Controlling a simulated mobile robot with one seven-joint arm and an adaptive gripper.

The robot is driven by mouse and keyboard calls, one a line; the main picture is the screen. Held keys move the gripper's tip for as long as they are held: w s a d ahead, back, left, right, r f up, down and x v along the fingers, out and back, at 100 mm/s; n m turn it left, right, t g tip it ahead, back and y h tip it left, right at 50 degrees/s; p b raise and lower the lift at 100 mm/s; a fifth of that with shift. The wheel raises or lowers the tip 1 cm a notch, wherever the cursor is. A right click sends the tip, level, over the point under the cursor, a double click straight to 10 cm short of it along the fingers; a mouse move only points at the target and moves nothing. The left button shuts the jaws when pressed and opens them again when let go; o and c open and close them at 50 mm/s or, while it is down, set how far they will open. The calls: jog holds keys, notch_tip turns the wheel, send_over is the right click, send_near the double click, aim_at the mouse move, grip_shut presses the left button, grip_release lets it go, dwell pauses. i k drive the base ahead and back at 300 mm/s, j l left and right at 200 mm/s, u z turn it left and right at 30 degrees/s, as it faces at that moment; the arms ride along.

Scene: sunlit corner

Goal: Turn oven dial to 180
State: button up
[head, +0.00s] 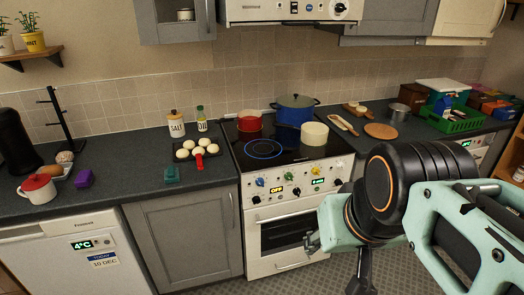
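The white oven (285,215) stands in the counter run, with a black glass hob on top. The left display (276,190) seems to read OFF. The right display's digits and the dial markings are too small to read. My gripper (313,241) is at the right of the oven front, below the panel, apart from the dials in the picture. My arm hides much of it, so its opening is unclear.
A red pot (249,121), a blue pot (295,108) and a cream pot (314,134) stand on the hob. A tray of round buns (197,148) lies on the left counter. A green crate (452,119) stands on the right counter. The floor before the oven shows free room.

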aim_at(257, 200)
jog(key=l+u, duration=0.25)
jog(key=l, duration=0.6)
jog(key=l+u, duration=0.25)
jog(key=l, duration=0.65)
